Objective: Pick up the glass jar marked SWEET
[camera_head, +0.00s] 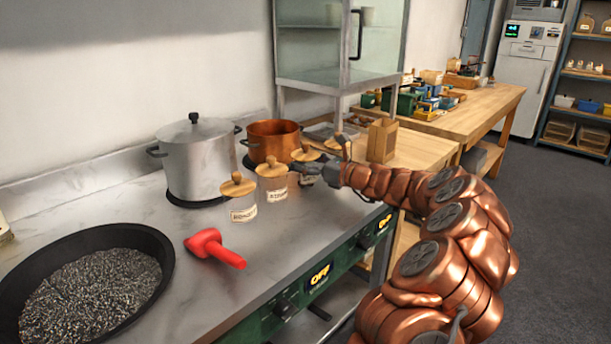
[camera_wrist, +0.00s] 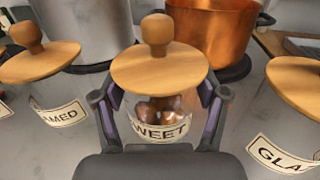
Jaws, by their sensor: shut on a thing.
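The glass jar marked SWEET (camera_wrist: 160,131) is in the middle of the wrist view, upright, with a round wooden knobbed lid and a few brown chestnuts inside. My gripper (camera_wrist: 158,99) is shut on it, one finger on each side of the glass below the lid. In the head view the jar (camera_head: 306,156) shows mostly by its lid, third in a row of jars, and my gripper (camera_head: 322,172) reaches it from the right. I cannot tell whether its base touches the counter.
A jar whose label ends in AMED (camera_wrist: 60,115) is close on the left; a jar marked GLA... (camera_wrist: 285,155) is close on the right. Behind are a steel pot (camera_head: 200,160) and a copper pot (camera_head: 272,138). A red scoop (camera_head: 214,247) and black pan (camera_head: 158,250) lie nearer.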

